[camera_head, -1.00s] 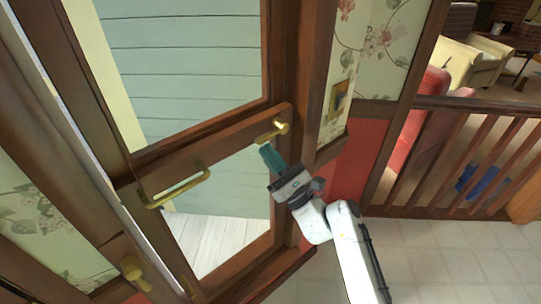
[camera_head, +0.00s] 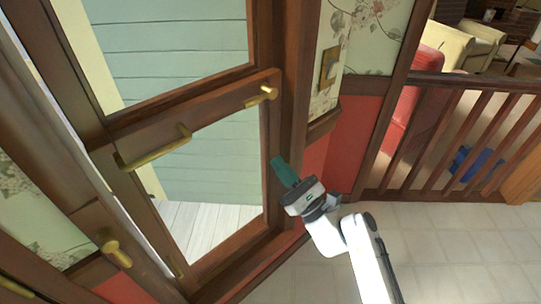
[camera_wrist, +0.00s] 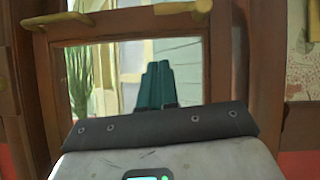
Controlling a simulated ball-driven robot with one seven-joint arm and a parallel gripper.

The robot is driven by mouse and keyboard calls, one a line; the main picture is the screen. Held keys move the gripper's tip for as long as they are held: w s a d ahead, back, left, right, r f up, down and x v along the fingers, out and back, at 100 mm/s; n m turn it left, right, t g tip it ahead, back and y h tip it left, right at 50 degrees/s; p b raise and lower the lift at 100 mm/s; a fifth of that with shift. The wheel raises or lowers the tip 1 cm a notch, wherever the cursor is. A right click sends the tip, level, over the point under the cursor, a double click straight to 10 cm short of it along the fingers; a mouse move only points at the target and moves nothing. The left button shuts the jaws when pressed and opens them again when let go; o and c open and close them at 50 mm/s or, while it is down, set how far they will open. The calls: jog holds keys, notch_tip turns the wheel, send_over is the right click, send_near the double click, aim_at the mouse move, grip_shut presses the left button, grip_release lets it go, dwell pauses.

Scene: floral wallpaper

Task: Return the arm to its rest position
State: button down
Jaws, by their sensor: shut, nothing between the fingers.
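My gripper (camera_head: 281,170) is in the head view, right of the lower glass pane of a wooden door. Its teal fingers are together and hold nothing. In the wrist view my gripper (camera_wrist: 157,72) points toward the glass, with the fingers side by side. The fingers appear apart from the door (camera_head: 195,107) and its brass handles. My white arm reaches up to the gripper from the bottom right of the head view.
A brass lever handle (camera_head: 262,96) is on the door's right side, and a long brass pull (camera_head: 155,152) on its left. A red wall and a wooden railing (camera_head: 450,140) stand to the right. Pale tiled floor (camera_head: 440,240) lies open at the lower right.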

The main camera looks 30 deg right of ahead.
jog(key=s+a+f+n+g+y, duration=0.3)
jog(key=s+a+f+n+g, duration=0.4)
jog(key=n, duration=0.4)
jog(key=s+a+f+n+g+y, duration=0.2)
jog(key=s+a+f+n+g, duration=0.5)
jog(key=f+n, duration=0.4)
jog(key=s+d+f+n+g+h, duration=0.1)
jog(key=s+d+n+g+h, duration=0.8)
jog(key=s+d, duration=0.4)
jog(key=s+h, duration=0.1)
jog(key=s, duration=0.2)
jog(key=shift+f+n+h, duration=0.2)
jog(key=shift+n+h, duration=0.1)
jog(key=shift+h, duration=0.1)
jog(key=shift+s, duration=0.1)
